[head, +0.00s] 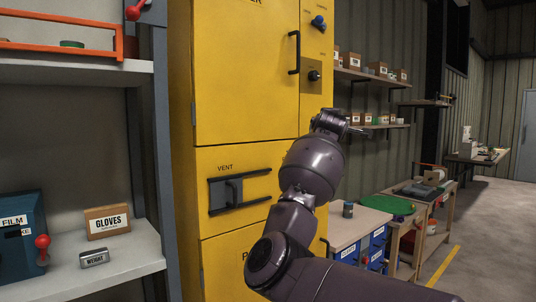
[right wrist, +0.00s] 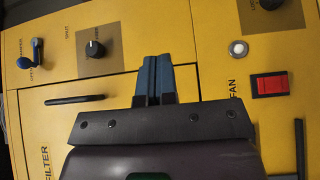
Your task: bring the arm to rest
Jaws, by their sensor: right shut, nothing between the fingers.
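My right arm reaches up in front of the yellow cabinet (head: 225,90) in the head view. Its gripper (head: 350,128) is at the cabinet's right side, mostly hidden behind its own wrist. In the right wrist view the two blue-grey fingertips of my right gripper (right wrist: 155,78) are together with nothing between them. They point at the yellow panel, between a black knob (right wrist: 95,49) and a red rocker switch (right wrist: 270,85) marked FAN. I cannot tell how far the fingertips are from the panel. My left gripper is not in view.
A blue lever (head: 319,23) and a dark handle (head: 294,52) stick out from the cabinet. A VENT panel with a dark latch (head: 232,191) is lower down. Shelves with a GLOVES box (head: 107,222) stand at left. A workbench (head: 362,222) stands behind my arm; open floor lies right.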

